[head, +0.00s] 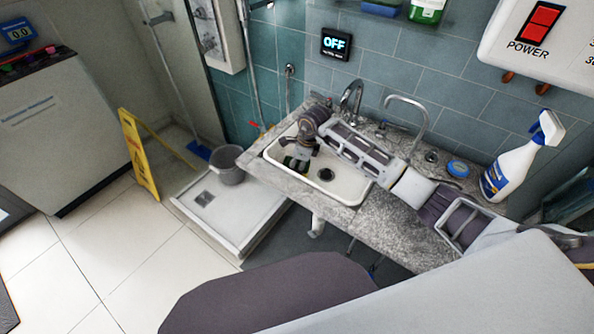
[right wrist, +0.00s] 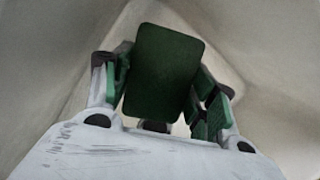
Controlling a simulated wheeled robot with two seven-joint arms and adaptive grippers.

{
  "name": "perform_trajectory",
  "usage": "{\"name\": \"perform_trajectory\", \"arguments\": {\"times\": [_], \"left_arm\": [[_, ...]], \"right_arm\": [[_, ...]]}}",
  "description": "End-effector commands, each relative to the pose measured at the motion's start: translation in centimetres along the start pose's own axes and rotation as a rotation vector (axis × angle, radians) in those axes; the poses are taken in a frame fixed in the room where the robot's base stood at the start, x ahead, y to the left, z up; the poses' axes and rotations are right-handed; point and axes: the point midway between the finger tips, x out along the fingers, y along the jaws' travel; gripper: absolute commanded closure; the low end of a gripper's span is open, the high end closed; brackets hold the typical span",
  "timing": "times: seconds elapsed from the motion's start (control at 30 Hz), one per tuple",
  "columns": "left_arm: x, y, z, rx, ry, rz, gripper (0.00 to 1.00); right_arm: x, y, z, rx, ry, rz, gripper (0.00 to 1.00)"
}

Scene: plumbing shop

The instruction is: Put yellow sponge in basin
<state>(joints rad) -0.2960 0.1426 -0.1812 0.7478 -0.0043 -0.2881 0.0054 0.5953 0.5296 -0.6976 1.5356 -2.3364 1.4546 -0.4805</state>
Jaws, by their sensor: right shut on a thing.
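The white basin (head: 345,189) is set in the grey stone counter. My right arm reaches across the counter from the right, and my right gripper (head: 296,163) is down inside the left part of the basin. In the right wrist view the gripper (right wrist: 158,95) is shut on the sponge (right wrist: 168,72), which shows only a dark green face between the fingers; the pale basin walls surround it. In the head view the sponge is mostly hidden by the gripper. I cannot tell whether it touches the basin floor. My left gripper is not in view.
Two curved taps (head: 405,99) stand behind the basin. A white and blue spray bottle (head: 513,165) and a round blue item (head: 457,168) are on the counter at the right. A grey bucket (head: 228,165) and a yellow floor sign (head: 140,153) stand at the left.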

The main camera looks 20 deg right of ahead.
Motion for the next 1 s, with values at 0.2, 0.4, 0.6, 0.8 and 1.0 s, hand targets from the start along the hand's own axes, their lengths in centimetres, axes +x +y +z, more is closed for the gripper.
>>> {"name": "perform_trajectory", "arguments": {"times": [0.2,0.4,0.6,0.8,1.0], "left_arm": [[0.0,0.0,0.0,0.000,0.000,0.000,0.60],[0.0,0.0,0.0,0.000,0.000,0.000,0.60],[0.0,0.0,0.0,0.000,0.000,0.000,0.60],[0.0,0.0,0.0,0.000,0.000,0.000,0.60],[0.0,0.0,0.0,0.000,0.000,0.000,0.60]], "right_arm": [[0.0,0.0,0.0,0.000,0.000,0.000,0.53],[0.8,0.1,-0.2,0.001,0.000,0.002,0.53],[2.9,0.3,-0.7,0.001,0.000,0.002,0.53],[3.6,0.3,-0.9,0.000,0.000,0.000,0.53],[3.6,0.3,-0.9,0.000,0.000,-0.001,0.53]]}}
